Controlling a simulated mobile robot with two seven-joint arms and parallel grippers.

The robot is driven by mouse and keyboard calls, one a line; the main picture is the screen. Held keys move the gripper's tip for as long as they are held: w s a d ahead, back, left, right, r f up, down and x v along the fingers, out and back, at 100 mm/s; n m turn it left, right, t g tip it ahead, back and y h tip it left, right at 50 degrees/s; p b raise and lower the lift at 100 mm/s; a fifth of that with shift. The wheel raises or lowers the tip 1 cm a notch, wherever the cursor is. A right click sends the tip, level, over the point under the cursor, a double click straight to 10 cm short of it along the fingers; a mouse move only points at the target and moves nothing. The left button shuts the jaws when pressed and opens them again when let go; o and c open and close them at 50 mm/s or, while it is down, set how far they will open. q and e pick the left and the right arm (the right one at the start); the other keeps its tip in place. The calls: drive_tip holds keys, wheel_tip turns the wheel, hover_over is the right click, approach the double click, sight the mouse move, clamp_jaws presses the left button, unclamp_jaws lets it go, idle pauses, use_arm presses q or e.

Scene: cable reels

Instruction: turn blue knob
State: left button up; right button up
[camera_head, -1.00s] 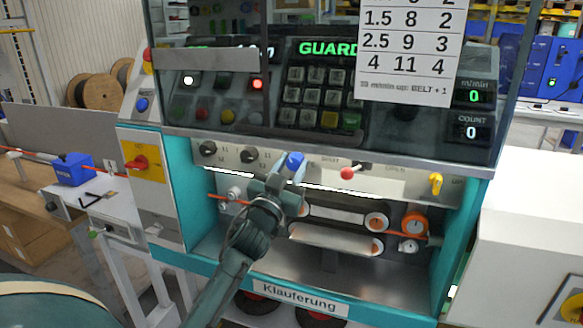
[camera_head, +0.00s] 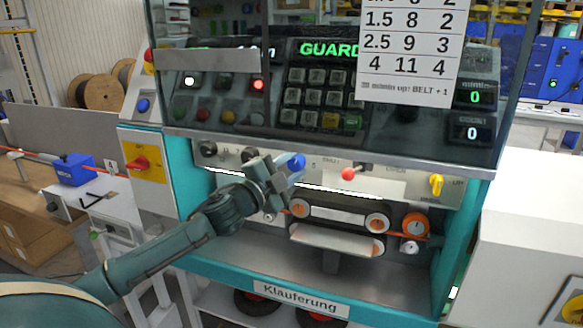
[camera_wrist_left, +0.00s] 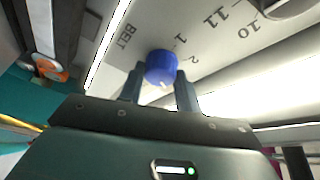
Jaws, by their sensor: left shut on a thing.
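The blue knob (camera_head: 296,162) sits on the light panel strip below the dark guard window of the machine. My left gripper (camera_head: 284,172) is at the knob, with its arm reaching in from the lower left. In the left wrist view the blue knob (camera_wrist_left: 161,66) is between the two fingertips of my left gripper (camera_wrist_left: 160,84), which is shut on it. Dial marks such as 1, 2, 10 and 11 and the word BELT are printed around the knob. A small pale mark shows on the knob's lower edge. My right gripper is not in view.
The guard window (camera_head: 330,110) overhangs the panel.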

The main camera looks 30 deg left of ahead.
use_arm(q)
drive_tip(key=shift+m+g, duration=0.9)
drive_tip(key=shift+m, duration=1.4)
drive_tip(key=o, duration=1)
drive_tip(key=shift+c, duration=0.2)
drive_tip(key=shift+s+a+f+b, duration=0.15)
drive_tip(key=shift+s+f+b, duration=0.05)
drive_tip(key=shift+s+b, duration=0.5)
drive_tip(key=s+a+b, duration=0.1)
drive_tip(key=s+b, duration=1)
drive_tip(key=b, duration=0.7)
drive_tip(key=shift+s+a+r, duration=0.3)
drive_tip(key=shift+s+r, duration=0.05)
drive_tip(key=shift+r, duration=0.05)
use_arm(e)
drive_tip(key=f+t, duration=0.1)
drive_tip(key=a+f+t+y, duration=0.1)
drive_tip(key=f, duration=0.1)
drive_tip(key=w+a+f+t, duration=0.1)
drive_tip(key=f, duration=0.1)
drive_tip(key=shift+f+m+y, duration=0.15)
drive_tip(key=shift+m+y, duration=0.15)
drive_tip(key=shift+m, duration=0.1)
